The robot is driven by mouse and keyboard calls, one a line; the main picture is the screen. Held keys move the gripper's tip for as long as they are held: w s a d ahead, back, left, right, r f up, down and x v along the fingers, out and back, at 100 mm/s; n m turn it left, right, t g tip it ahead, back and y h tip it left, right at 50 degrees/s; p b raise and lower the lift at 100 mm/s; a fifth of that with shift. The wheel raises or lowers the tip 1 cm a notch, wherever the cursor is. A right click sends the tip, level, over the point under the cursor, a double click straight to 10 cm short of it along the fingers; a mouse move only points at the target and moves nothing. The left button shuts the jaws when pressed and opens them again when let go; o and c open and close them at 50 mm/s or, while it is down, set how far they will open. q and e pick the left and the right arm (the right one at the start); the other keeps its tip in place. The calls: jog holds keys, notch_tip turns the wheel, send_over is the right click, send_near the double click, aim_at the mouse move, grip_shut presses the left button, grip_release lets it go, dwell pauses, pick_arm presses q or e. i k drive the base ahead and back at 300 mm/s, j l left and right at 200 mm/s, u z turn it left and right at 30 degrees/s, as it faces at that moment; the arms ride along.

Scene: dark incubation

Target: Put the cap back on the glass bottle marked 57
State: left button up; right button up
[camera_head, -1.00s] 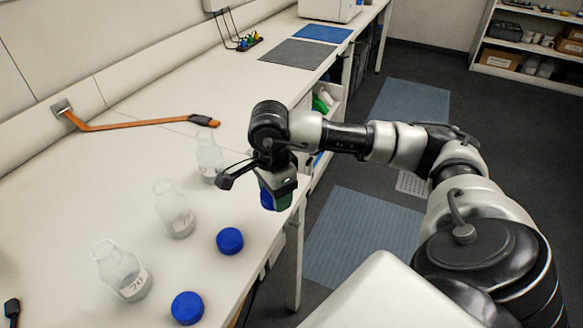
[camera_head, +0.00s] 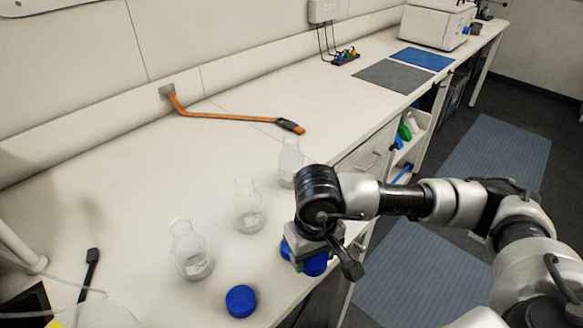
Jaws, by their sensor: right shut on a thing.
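Three clear glass bottles stand uncapped in a slanting row on the white bench: a near one (camera_head: 190,252), a middle one (camera_head: 248,207) and a far one (camera_head: 290,162). Their labels are too faint now to read 57 on any. My right gripper (camera_head: 310,258) points down over the bench's front edge, right of the middle bottle, shut on a blue cap (camera_head: 318,266). It hides most of that cap. Another bit of blue (camera_head: 285,251) shows at its left, probably a cap lying behind it. A blue cap (camera_head: 241,301) lies in front of the near bottle. My left gripper is out of view.
An orange wall-mounted arm (camera_head: 235,117) reaches over the bench behind the bottles. A grey mat (camera_head: 393,76) and a blue mat (camera_head: 426,59) lie farther along. A dark-ended tool (camera_head: 91,262) and cables are at left. The bench between bottles and wall is clear.

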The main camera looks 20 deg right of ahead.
aim_at(290, 159)
jog(key=k+l, duration=0.1)
jog(key=l, duration=0.3)
jog(key=k+l, duration=0.1)
jog(key=l, duration=0.35)
jog(key=k+l+u, duration=0.1)
jog(key=l, duration=0.3)
jog(key=k+l, duration=0.15)
jog(key=l, duration=0.25)
